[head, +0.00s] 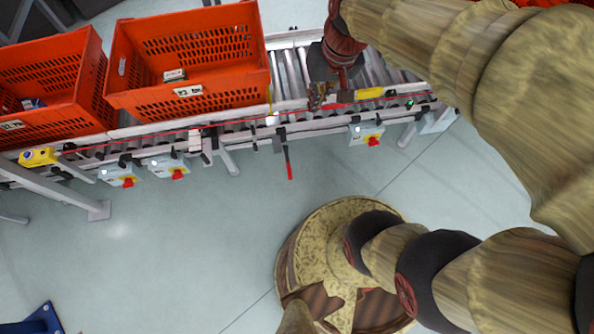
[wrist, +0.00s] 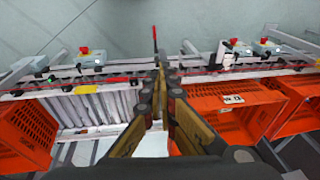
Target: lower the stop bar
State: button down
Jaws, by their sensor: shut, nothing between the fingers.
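A lever with a red grip (head: 289,168) and a dark shaft hangs from the near side of the roller conveyor. It also shows in the wrist view, its red grip (wrist: 154,33) just beyond my fingertips. My gripper (head: 319,97) is over the conveyor's near rail, up and right of the lever. In the wrist view my gripper (wrist: 159,78) has its fingers together with nothing between them. The fingers hide part of the rail and lever base.
Two orange totes, one in the middle (head: 190,91) and one at the left (head: 50,107), sit on the conveyor. Bare rollers (head: 293,70) lie right of them. Control boxes with red knobs (head: 374,141) line the near rail.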

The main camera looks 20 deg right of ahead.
jog(key=w+d+f+m+g+y+b, duration=0.1)
jog(key=w+d+f+m+g+y, duration=0.15)
jog(key=f, duration=0.75)
jog(key=w+d+f+m+g+y, duration=0.1)
jog(key=d+f+m, duration=0.15)
jog(key=f, duration=0.85)
jog(key=w+d+f+m+g+y+b, duration=0.1)
jog(key=w+d+f+m+y, duration=0.15)
jog(key=f, duration=0.75)
jog(key=m+t+y+b, duration=0.2)
jog(key=m+t+y, duration=0.1)
jog(key=m+t, duration=0.5)
send_near(288, 164)
jog(key=s+d+f+t, duration=0.1)
jog(key=s+d+f, duration=0.1)
jog(key=d+f, duration=0.45)
jog(key=shift+w+a+f+n, duration=0.15)
jog(key=shift+a+f+n, duration=0.2)
jog(key=shift+a+f, duration=0.55)
jog(key=shift+f, duration=0.15)
